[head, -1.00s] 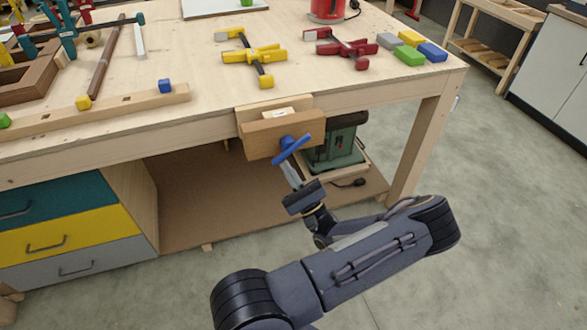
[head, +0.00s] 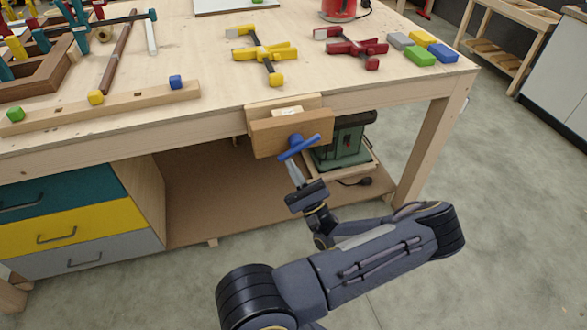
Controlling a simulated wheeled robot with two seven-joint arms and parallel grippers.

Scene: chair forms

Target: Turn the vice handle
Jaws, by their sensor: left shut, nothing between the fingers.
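The wooden vice (head: 291,133) is mounted on the front edge of the workbench (head: 200,113). Its blue handle (head: 301,147) crosses the front face as a slanted bar, its right end higher than its left. My left gripper (head: 294,172) is just below the handle, its fingers shut with nothing between them and pointing up at the bar. The fingertips are at or very near the handle's underside; I cannot tell whether they touch. My right gripper is not in view.
A green machine (head: 342,145) stands under the bench behind the vice. Yellow clamps (head: 262,52), red clamps (head: 350,47) and coloured blocks (head: 437,52) lie on top. Drawers (head: 75,225) are at the lower left. Floor in front of the bench is open.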

